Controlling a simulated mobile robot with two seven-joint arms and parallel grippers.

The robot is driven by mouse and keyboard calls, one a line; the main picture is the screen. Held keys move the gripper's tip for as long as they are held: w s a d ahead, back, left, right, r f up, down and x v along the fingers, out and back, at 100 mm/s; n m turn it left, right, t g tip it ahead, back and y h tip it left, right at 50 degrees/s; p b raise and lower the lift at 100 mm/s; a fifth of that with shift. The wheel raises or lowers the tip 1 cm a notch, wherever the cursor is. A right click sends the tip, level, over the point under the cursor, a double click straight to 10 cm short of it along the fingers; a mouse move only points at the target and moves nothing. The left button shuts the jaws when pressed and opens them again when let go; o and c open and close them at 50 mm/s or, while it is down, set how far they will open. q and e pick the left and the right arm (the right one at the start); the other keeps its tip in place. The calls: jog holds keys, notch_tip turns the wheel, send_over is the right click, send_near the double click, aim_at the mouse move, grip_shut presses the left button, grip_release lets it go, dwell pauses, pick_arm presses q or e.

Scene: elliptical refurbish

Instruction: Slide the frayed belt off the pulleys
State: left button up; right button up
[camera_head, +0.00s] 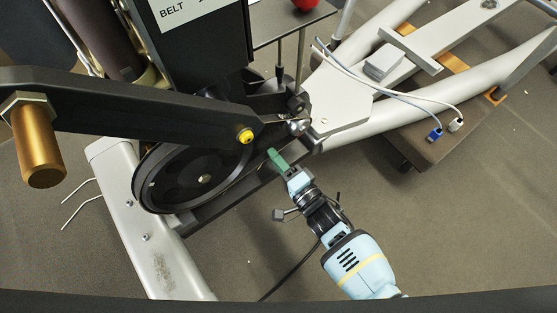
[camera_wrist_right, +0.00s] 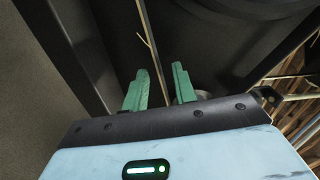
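A large black pulley wheel (camera_head: 175,185) sits low on the machine's frame in the head view. A dark band seems to follow its rim, but I cannot clearly tell the belt from the wheel. My right gripper (camera_head: 275,157) is just right of the wheel, its green fingers pointing up and left toward the machine. In the right wrist view the gripper (camera_wrist_right: 160,78) has its two green fingers apart. A thin tan strand (camera_wrist_right: 147,35) runs down toward the gap between them; I cannot tell whether it is the belt's frayed edge. My left gripper is out of view.
A dark crank arm (camera_head: 120,108) with a bronze peg (camera_head: 38,150) crosses above the wheel. A pale frame beam (camera_head: 150,240) stands at lower left. Cables with a blue plug (camera_head: 435,134) lie on a board at right. The floor at lower right is clear.

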jog(key=shift+b+x, duration=0.4)
jog(key=shift+x, duration=0.55)
dwell(0.4)
grip_shut()
dwell(1.6)
